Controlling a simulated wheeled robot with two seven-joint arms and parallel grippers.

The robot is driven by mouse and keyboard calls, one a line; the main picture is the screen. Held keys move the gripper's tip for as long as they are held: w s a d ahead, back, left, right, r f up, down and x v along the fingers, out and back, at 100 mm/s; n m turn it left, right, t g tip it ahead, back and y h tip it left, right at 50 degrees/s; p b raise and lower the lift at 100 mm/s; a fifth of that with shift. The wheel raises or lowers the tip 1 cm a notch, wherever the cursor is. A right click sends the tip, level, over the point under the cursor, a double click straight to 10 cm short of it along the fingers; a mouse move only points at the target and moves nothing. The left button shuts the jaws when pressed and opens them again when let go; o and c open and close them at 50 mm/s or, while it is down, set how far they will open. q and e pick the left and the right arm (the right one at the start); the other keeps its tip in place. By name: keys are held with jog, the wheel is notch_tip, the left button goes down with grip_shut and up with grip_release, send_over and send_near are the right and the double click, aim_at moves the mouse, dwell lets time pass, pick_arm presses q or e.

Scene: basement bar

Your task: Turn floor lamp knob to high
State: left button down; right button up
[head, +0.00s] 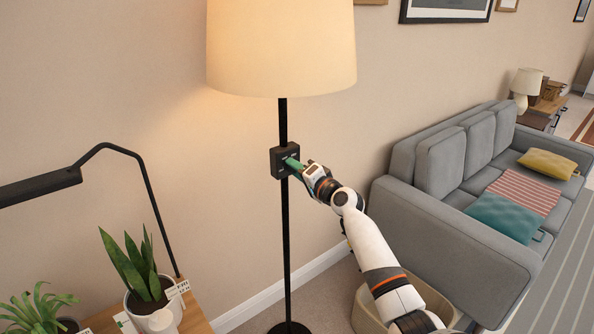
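A floor lamp stands against the wall, with a lit cream shade (282,48) on a thin black pole (286,235). A black switch box (278,163) is fixed to the pole below the shade. My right gripper (292,163) is at the front of this box, and its green fingertips touch or almost touch it. The knob itself is hidden behind the fingers, so its setting cannot be read. Whether the fingers are closed around the knob is too small to tell. My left gripper is not in view.
A grey sofa (433,222) stands to the right, with a beige bin or basket (366,312) in front of it. A black desk lamp (45,185) and potted plants (143,266) are at the left on a wooden surface (196,322).

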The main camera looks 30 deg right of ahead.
jog(key=shift+o, duration=1.2)
jog(key=s+d+b, duration=0.1)
jog(key=s, duration=1.1)
jog(key=shift+f, duration=0.1)
